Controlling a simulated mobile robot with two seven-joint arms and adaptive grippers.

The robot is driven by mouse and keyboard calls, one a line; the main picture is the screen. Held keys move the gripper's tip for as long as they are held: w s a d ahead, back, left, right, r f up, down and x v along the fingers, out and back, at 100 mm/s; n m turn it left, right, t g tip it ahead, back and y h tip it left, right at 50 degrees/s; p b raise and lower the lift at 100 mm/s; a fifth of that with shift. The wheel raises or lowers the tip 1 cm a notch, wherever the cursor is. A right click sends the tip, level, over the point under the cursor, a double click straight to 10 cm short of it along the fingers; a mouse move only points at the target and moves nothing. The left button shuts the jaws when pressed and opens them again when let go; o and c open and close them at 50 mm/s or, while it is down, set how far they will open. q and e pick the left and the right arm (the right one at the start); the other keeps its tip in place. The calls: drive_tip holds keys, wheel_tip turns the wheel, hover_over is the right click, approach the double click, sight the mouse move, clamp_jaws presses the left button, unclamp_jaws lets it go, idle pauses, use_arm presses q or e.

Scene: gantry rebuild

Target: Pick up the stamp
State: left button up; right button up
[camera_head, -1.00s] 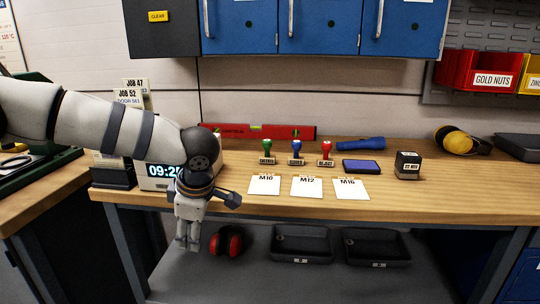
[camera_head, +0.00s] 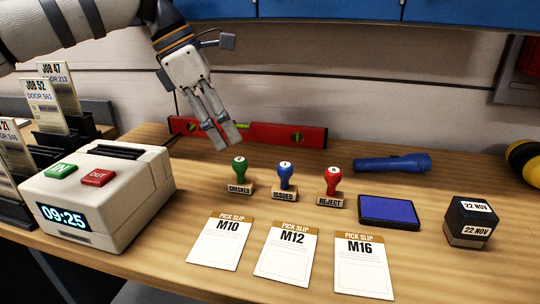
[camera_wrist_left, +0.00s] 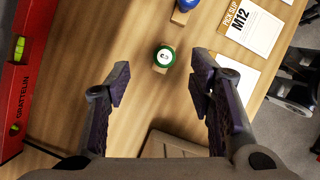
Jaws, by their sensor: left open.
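Three knobbed stamps stand upright in a row on the bench: a green one marked CHECKED (camera_head: 238,172), a blue one marked ISSUED (camera_head: 285,177) and a red one marked REJECT (camera_head: 332,183). A black block-shaped date stamp reading 22 NOV (camera_head: 470,222) stands farther right. My left gripper (camera_head: 227,141) is open and empty, pointing down just above and behind the green stamp. In the left wrist view the green knob (camera_wrist_left: 164,57) shows between and beyond the spread fingers (camera_wrist_left: 160,77), apart from them. The blue knob (camera_wrist_left: 188,4) is at the top edge. My right gripper is not in view.
A cream time clock (camera_head: 105,195) stands left, beside job-card racks (camera_head: 50,105). A red spirit level (camera_head: 265,134) lies behind the stamps. A blue ink pad (camera_head: 388,211) and blue torch (camera_head: 393,163) lie right. Pick slips M10 (camera_head: 220,245), M12 (camera_head: 287,256) and M16 (camera_head: 362,270) lie in front.

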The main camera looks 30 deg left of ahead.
sight(249, 182)
use_arm(q)
drive_tip(key=f, duration=0.1)
drive_tip(key=d+f, duration=0.1)
drive_tip(key=f, duration=0.1)
drive_tip(key=shift+s+d+f, duration=0.25)
drive_tip(key=shift+s+f, duration=0.05)
drive_tip(key=x, duration=0.3)
drive_tip(key=b+x, duration=0.1)
drive_tip(key=x, duration=0.2)
drive_tip(key=shift+w+f, duration=0.25)
drive_tip(key=shift+f, duration=0.15)
drive_tip(key=shift+w+d+f, duration=0.15)
drive_tip(key=shift+w+f, duration=0.05)
drive_tip(key=shift+f, duration=0.15)
drive_tip(key=shift+r, duration=0.1)
clamp_jaws()
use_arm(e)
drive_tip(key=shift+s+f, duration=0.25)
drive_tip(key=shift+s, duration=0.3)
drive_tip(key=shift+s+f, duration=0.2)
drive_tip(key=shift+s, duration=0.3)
